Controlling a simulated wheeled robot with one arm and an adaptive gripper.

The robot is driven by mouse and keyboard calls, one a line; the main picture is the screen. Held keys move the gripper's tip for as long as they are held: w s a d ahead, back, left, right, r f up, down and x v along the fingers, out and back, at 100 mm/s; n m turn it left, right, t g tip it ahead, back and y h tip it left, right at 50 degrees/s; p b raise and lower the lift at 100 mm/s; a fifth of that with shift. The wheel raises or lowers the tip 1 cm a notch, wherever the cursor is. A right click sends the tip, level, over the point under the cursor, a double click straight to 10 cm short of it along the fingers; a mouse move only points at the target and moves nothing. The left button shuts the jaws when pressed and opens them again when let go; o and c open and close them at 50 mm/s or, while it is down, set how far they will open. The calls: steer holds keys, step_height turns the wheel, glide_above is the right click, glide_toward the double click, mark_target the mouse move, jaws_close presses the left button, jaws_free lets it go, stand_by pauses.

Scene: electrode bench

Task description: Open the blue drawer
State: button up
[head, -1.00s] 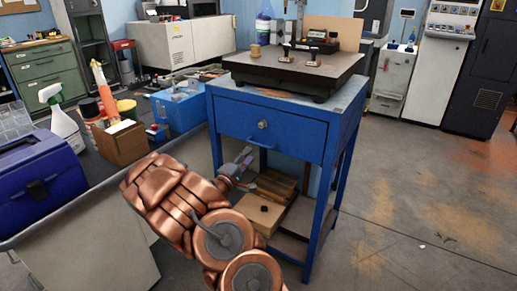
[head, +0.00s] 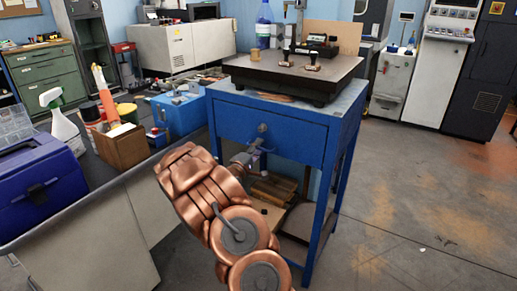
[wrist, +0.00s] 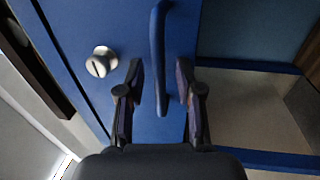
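The blue drawer (head: 232,122) is shut, flush in the blue table, with a round metal lock (head: 262,128) on its front. In the wrist view the drawer front (wrist: 125,22) appears turned on its side, with the lock (wrist: 101,61) at left. The blue bar handle (wrist: 159,50) runs down between the fingers. My gripper (wrist: 162,88) is open, one finger on each side of the handle, with gaps visible on both sides. In the head view my gripper (head: 257,152) is at the drawer front, below the lock, and the handle is mostly hidden behind it.
A dark plate (head: 290,75) with instruments stands on the table (head: 352,95). Wooden blocks (head: 275,188) lie on the lower shelf. A grey bench (head: 95,195) with a blue toolbox (head: 45,180) and a spray bottle (head: 62,122) is at left. Floor to the right is clear.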

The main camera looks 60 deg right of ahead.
jaws_close()
stand_by(0.6)
